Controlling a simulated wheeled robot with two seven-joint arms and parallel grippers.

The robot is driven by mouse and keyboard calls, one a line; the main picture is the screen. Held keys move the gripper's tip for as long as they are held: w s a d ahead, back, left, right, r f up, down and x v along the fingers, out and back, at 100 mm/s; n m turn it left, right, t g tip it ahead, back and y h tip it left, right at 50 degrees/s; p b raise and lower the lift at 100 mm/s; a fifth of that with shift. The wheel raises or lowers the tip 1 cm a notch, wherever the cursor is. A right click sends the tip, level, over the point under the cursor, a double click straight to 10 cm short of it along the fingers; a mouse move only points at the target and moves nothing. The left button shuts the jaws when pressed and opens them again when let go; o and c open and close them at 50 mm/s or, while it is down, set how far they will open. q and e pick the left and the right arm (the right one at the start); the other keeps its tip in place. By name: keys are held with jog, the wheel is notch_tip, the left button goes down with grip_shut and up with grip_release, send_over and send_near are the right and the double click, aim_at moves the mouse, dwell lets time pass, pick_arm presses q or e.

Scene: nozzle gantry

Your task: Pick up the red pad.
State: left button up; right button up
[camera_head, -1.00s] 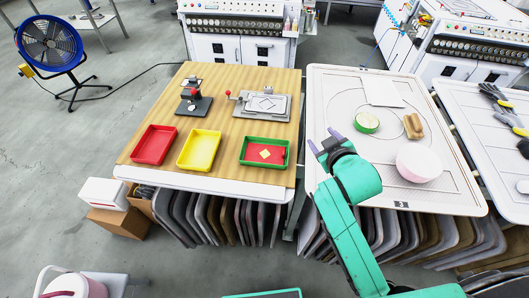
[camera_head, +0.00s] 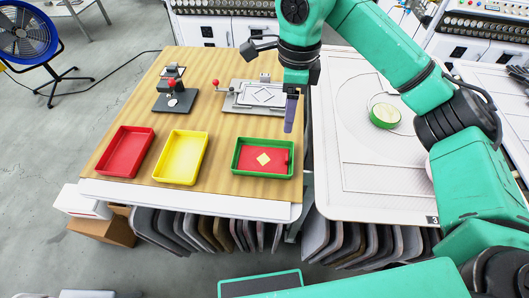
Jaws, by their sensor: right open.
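A flat red pad (camera_head: 248,161) lies in the green tray (camera_head: 236,157) at the right front of the wooden table, with a pale yellow diamond (camera_head: 264,159) on its face. A small darker red patch shows at the tray's right end; I cannot tell whether it is part of the pad. My right gripper (camera_head: 290,114) points down over the table's right edge, above and behind the tray's right end. Its fingers overlap in this view; it is open, with nothing seen between them, and apart from the pad. My left gripper is not in view.
A red tray (camera_head: 125,152) and a yellow tray (camera_head: 181,158) stand left of the green one. Behind are a small press (camera_head: 175,98) and a metal plate fixture (camera_head: 262,96). The white table (camera_head: 375,205) at right holds a green-rimmed round item (camera_head: 384,115).

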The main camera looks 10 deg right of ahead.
aim_at(285, 157)
jog(key=f+p, duration=0.1)
jog(key=f, duration=0.3)
jog(key=s+f+p, duration=0.1)
jog(key=f+p, duration=0.1)
jog(key=f, duration=0.2)
jog(key=f+p, duration=0.2)
jog(key=f, duration=0.3)
jog(key=shift+s, duration=0.3)
jog(key=shift+f, duration=0.4)
jog(key=shift+w+f, duration=0.1)
jog(key=shift+f, duration=0.05)
grip_shut()
